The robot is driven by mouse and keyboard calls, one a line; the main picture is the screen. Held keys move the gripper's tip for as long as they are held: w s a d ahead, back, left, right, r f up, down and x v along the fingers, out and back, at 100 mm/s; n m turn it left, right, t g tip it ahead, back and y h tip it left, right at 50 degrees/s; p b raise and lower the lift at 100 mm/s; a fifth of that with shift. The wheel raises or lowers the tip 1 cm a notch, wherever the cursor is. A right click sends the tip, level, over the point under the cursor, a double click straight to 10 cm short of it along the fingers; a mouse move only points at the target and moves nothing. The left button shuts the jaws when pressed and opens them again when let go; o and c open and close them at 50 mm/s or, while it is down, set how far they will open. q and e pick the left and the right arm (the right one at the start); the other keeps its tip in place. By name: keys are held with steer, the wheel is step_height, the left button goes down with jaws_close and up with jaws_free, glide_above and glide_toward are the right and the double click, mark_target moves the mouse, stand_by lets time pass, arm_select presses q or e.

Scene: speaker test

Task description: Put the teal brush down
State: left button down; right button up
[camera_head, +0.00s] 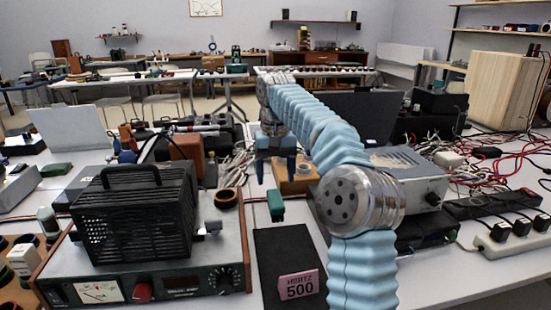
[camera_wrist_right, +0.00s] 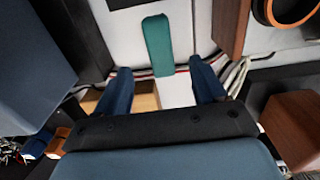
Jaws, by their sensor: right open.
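The teal brush (camera_head: 276,205) is on the white table just behind a black mat, in the middle of the head view. My right gripper (camera_head: 276,178) is above and behind it with its blue fingers pointing down. In the right wrist view the brush (camera_wrist_right: 157,45) shows beyond the two fingertips, in line with the gap between them. My right gripper (camera_wrist_right: 162,76) is open there, with nothing between its fingers. The brush looks free of the fingers. My left gripper is not in view.
The black mat (camera_head: 282,255) carries a pink block marked 500 (camera_head: 298,285). A black caged unit (camera_head: 135,215) sits on an instrument (camera_head: 150,278) to the left, near a round brown cup (camera_head: 226,198). A grey box (camera_head: 410,170) and tangled cables (camera_head: 490,170) crowd the right.

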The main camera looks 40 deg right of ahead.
mark_target(276, 198)
steer(key=shift+r, duration=1.7)
